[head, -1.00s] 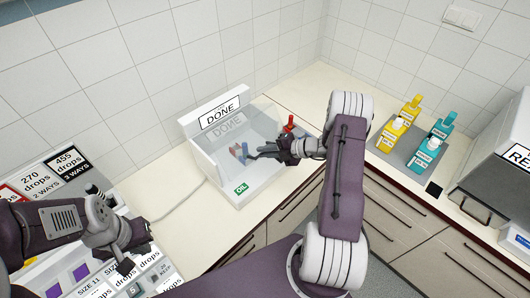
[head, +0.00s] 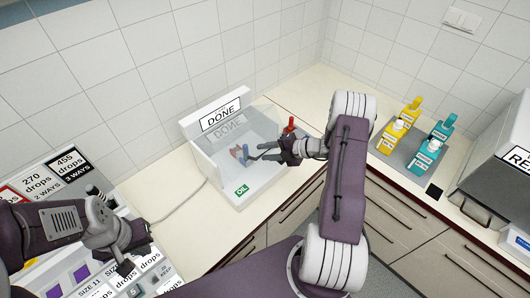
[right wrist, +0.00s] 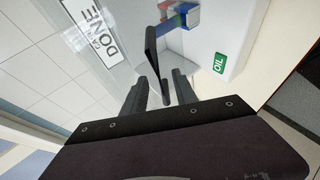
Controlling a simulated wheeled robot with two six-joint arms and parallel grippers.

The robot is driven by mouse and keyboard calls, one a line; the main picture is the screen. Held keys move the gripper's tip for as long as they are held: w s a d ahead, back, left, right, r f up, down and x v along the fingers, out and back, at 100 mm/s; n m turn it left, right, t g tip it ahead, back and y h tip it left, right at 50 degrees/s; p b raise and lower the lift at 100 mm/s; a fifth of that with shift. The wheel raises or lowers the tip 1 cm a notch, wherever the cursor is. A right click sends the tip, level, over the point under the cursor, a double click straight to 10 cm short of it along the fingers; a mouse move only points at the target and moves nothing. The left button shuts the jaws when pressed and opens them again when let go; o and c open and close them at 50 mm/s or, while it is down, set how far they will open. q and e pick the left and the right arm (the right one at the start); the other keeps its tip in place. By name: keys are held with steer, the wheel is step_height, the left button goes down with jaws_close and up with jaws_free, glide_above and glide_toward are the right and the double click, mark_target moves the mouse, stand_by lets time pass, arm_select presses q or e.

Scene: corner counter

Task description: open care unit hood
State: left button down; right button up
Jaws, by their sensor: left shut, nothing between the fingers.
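The care unit (head: 205,160) is a white box labelled DONE against the tiled wall, with a green OIL mark on its front. Its clear hood (head: 262,122) appears down over the box. A dark handle bar (right wrist: 151,48) shows in the right wrist view in front of the clear panel. My right gripper (head: 268,152) is at the unit's front right. In the right wrist view its two fingers (right wrist: 160,88) are apart, with the bar's near end between or just beyond them; contact is unclear. My left gripper (head: 124,267) is shut and empty over the labelled boxes at lower left.
Small blue and red items (head: 240,152) sit inside the unit. A red item (head: 290,124) stands at its right. Yellow and teal bottles (head: 425,150) stand on a grey tray to the right. A large grey container (head: 495,190) is at far right. Counter between unit and tray is partly clear.

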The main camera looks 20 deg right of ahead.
steer(key=b+v, duration=0.1)
steer(key=v, duration=0.7)
steer(key=shift+s+b, duration=0.2)
steer(key=shift+b, duration=0.15)
steer(key=shift+d, duration=0.15)
